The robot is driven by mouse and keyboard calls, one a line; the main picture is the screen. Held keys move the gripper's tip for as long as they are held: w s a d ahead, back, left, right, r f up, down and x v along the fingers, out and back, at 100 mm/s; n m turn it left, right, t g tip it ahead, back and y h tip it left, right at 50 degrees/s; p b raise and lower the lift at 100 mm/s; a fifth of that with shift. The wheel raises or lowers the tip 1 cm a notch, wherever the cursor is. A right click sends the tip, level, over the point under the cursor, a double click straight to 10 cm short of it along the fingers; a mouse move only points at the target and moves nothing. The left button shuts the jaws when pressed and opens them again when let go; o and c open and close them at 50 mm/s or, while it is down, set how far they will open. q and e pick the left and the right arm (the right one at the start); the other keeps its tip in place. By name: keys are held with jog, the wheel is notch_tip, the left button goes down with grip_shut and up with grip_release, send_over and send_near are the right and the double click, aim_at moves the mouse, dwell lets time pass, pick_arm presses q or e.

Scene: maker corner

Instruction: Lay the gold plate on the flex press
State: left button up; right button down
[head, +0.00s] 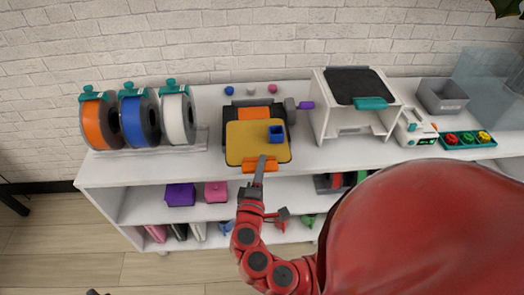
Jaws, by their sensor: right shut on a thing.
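The gold plate (245,142) is a flat yellow sheet with an orange grip tab (250,166) on its front edge. A small blue open box (276,133) sits on its right part. My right gripper (261,166) is shut on the plate at the front tab. The flex press (290,106), dark with an orange patch and a purple-ended knob, shows behind the plate, which hides its front. I cannot tell whether the plate rests on it or is held just above. Only a dark tip, probably my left gripper (96,292), shows at the bottom edge.
Orange, blue and white spools (133,118) stand left on the white shelf top (120,168). A white machine (350,105) with a dark top stands close right of the press. A grey bin (442,97) and a tray of colored knobs (467,139) are farther right.

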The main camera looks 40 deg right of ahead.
aim_at(258, 137)
jog(key=shift+w+d+r+p, duration=0.1)
jog(key=shift+w+d+p, duration=0.3)
jog(key=shift+w, duration=0.45)
jog(key=shift+w+d+f+p, duration=0.1)
jog(key=shift+w+d+p, duration=0.1)
jog(key=shift+w+d, duration=0.6)
jog(key=shift+w+d+r+p, duration=0.1)
jog(key=shift+w+d+p, duration=0.25)
jog(key=shift+w, duration=0.6)
jog(key=shift+w+d+p, duration=0.15)
jog(key=shift+w+d, duration=0.35)
jog(key=shift+w, duration=0.35)
jog(key=shift+w+d+p, duration=0.15)
jog(key=shift+w+d, duration=0.4)
jog(key=shift+w, duration=0.25)
jog(key=shift+w+d+p, duration=0.15)
jog(key=shift+w+d, duration=0.35)
jog(key=shift+w, duration=0.35)
jog(key=shift+w+d+f+b, duration=0.1)
jog(key=shift+w+f+b, duration=0.1)
jog(key=shift+f+b, duration=1.15)
jog(key=c, duration=0.6)
grip_release()
jog(key=shift+c, duration=0.2)
jog(key=shift+o, duration=0.2)
jog(key=shift+f, duration=0.1)
jog(key=o, duration=0.6)
jog(key=shift+f, duration=0.1)
